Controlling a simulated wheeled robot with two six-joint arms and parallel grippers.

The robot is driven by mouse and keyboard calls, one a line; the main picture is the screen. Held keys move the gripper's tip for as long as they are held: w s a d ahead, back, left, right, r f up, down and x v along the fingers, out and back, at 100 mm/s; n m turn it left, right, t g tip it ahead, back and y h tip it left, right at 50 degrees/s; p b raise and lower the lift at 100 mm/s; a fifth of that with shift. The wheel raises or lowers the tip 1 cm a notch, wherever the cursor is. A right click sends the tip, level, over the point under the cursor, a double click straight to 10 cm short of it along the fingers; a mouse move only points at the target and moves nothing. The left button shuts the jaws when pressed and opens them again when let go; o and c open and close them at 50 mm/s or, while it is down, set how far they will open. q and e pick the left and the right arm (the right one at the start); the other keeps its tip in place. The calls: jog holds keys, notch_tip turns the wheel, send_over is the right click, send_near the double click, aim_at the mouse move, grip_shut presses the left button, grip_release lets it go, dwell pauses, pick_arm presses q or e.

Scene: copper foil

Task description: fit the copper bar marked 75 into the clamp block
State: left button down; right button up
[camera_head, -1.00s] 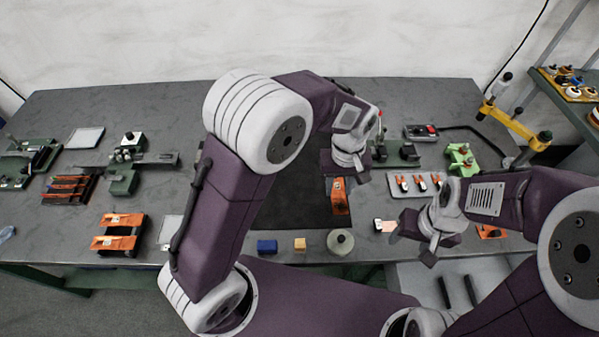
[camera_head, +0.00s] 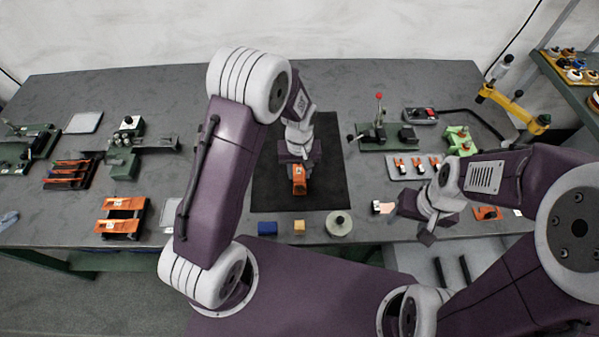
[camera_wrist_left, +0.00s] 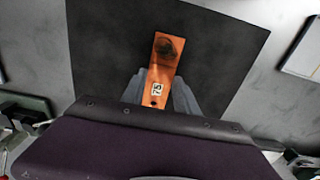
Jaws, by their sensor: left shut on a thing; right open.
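The orange copper bar (camera_head: 299,186) is in my left gripper (camera_head: 299,166), over the black mat (camera_head: 325,196). I cannot tell whether the bar touches the mat. A bright green block (camera_head: 459,140) at the right looks like the clamp block, but I cannot be sure. My right gripper (camera_head: 424,218) is open and empty near the front right edge.
A tray of small copper pieces (camera_head: 412,168) lies at right. A blue block (camera_head: 267,228), a wooden cube (camera_head: 299,227) and a round pale weight (camera_head: 338,223) line the front edge. Copper bars (camera_head: 121,217) lie at left.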

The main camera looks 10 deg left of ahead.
aim_at(299, 176)
pick_arm(q)
jog(key=shift+w+f, duration=0.1)
jog(key=shift+f, duration=0.65)
jog(key=c, duration=0.9)
grip_release()
notch_tip(299, 176, up, 12)
jog(key=s+a+m, duration=0.1)
jog(key=s+a, duration=0.1)
jog(key=s, duration=0.2)
jog(key=s+a+m, duration=0.1)
jog(key=s+a, duration=0.1)
jog(key=s, duration=0.2)
jog(key=s+a+f+m+t, duration=0.1)
jog(key=s, duration=0.4)
jog(key=shift+a, duration=0.4)
